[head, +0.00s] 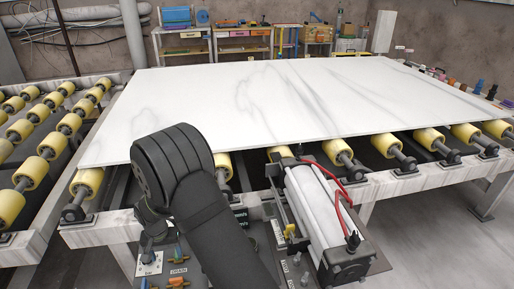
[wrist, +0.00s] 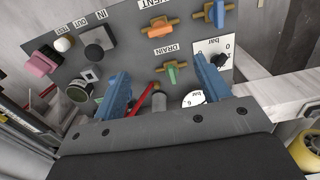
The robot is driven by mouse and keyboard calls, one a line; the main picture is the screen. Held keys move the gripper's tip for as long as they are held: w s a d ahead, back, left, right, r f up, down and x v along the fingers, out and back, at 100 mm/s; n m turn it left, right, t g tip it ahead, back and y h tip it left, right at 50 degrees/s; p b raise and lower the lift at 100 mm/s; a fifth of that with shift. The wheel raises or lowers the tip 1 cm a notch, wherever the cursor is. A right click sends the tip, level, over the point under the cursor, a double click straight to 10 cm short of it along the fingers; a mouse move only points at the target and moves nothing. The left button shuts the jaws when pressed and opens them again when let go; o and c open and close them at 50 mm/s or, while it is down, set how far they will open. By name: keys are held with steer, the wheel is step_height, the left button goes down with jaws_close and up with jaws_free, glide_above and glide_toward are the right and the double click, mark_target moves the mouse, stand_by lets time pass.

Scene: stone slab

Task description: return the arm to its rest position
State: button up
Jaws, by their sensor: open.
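My gripper (wrist: 160,66) shows in the wrist view with two blue fingers spread apart and nothing between their tips. It faces a grey control panel (wrist: 128,47), with the fingers over its lower part. A small green handle (wrist: 172,73) under the label DRAIN shows between the fingers. A red bar (wrist: 143,101) and a white gauge (wrist: 193,98) show lower between them. I cannot tell whether the fingers touch any of these. In the head view my dark arm bends down in front of the slab's near edge, and the gripper cannot be made out clearly there.
A white stone slab (head: 270,95) lies on yellow rollers (head: 337,150). A white cylinder with red hoses (head: 313,205) is right of my arm. The panel also carries an orange handle (wrist: 158,26), a blue handle (wrist: 217,13) and a pink knob (wrist: 42,63). Shelves (head: 245,40) stand behind.

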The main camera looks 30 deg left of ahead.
step_height(320, 180, down, 16)
steer(key=shift+r, duration=0.2)
stand_by(0.5)
step_height(320, 180, up, 18)
steer(key=f, duration=0.1)
step_height(320, 180, down, 17)
steer(key=shift+f, duration=0.1)
steer(key=shift+n, duration=0.5)
step_height(320, 180, up, 18)
steer(key=m, duration=0.6)
glide_above(176, 278)
steer(key=f, duration=1.2)
steer(key=shift+a+f, duration=0.25)
steer(key=shift+f, duration=0.15)
steer(key=shift+o, duration=0.2)
